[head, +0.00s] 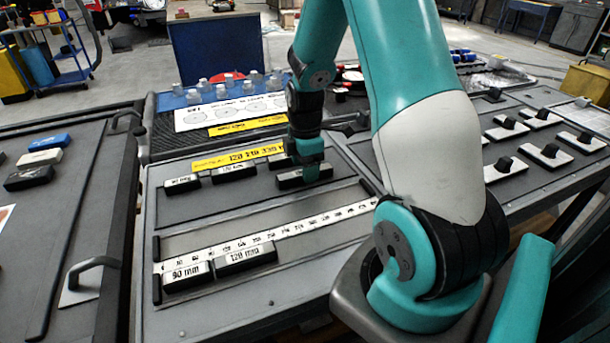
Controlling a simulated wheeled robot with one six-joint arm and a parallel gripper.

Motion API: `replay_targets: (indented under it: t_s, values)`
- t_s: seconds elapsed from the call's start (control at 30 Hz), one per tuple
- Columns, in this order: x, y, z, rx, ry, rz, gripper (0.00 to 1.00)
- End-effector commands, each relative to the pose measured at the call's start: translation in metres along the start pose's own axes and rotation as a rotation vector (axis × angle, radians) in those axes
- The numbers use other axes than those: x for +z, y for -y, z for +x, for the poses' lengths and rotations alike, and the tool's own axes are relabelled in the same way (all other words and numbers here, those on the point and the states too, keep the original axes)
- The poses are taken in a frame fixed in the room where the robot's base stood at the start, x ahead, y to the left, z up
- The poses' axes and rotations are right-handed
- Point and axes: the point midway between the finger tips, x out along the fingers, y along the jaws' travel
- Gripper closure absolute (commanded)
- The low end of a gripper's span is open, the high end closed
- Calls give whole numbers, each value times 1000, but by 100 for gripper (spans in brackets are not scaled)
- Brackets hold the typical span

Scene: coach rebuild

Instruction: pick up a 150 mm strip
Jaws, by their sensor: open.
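My gripper (312,172) is at the back row of black strips, pointing down and open. Its fingertips are at a black strip (290,183); I cannot tell whether they touch it. This strip's label is not readable, so I cannot confirm its length. Another dark strip (279,160) shows partly behind the gripper. Further left in the row are a strip marked 90 mm (183,185) and one that appears marked 120 mm (235,172). No label reading 150 mm can be read.
A white ruler (318,221) runs across the grey bench panel. A 90 mm strip (187,276) and a 120 mm strip (246,258) lie end to end along its front. Black blocks on pale plates (548,155) stand on the right.

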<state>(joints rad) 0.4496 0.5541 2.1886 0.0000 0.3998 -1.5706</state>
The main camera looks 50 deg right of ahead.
Motion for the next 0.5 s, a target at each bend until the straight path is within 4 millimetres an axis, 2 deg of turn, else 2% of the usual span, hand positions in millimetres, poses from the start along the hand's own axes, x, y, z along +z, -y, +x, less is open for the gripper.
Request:
replay_targets:
  t_s: [0.13,0.4,0.47,0.5]
  values:
    - [0,0,18,-3,0,0,38]
    - [0,0,22,2,0,0,38]
    - [0,0,22,2,0,0,50]
    - [0,0,22,1,0,0,59]
